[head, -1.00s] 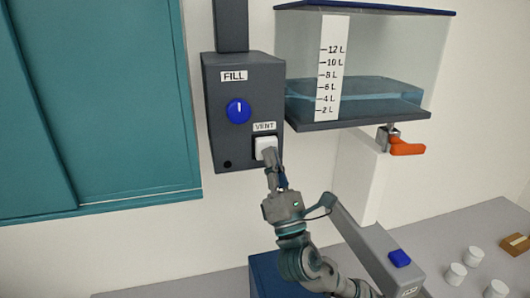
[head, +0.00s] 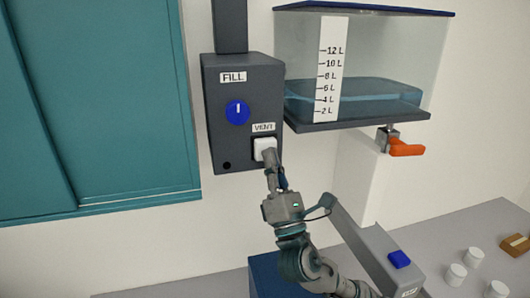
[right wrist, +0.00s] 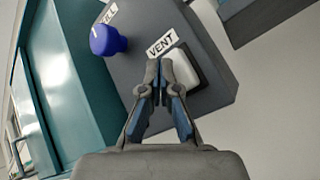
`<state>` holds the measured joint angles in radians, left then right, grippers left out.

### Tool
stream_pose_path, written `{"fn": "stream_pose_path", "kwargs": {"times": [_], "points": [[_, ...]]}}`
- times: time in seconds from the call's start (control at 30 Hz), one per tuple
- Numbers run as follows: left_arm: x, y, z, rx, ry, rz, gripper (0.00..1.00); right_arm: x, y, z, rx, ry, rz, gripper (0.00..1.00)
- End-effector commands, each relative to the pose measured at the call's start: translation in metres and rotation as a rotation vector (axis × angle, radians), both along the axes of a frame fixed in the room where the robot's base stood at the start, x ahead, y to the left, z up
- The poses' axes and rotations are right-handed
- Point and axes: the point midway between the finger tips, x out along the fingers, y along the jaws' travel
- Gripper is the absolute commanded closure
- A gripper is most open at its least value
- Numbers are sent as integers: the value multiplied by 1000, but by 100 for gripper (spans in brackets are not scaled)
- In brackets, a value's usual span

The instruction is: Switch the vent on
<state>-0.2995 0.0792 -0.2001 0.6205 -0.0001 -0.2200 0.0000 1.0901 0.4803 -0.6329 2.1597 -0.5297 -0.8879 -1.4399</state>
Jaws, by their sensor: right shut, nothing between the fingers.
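The vent switch (head: 264,146) is a white rocker under a VENT label (head: 264,127), low on the right of a dark grey control box (head: 222,140). It also shows in the right wrist view (right wrist: 186,70). The rocker's on or off position is not clear. My left gripper is not in view.
A blue FILL knob (head: 237,111) sits above the switch and shows in the wrist view (right wrist: 107,40). A clear water tank (head: 400,65) with an orange valve handle (head: 407,149) is at right. White cups (head: 474,256) and a small brown box (head: 516,245) stand on the counter.

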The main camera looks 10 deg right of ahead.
Motion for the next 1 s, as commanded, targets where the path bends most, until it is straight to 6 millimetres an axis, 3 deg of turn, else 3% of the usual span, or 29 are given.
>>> {"fn": "stream_pose_path", "kwargs": {"times": [1.0], "points": [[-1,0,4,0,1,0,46,5,1,1,0,1,0,100]]}}
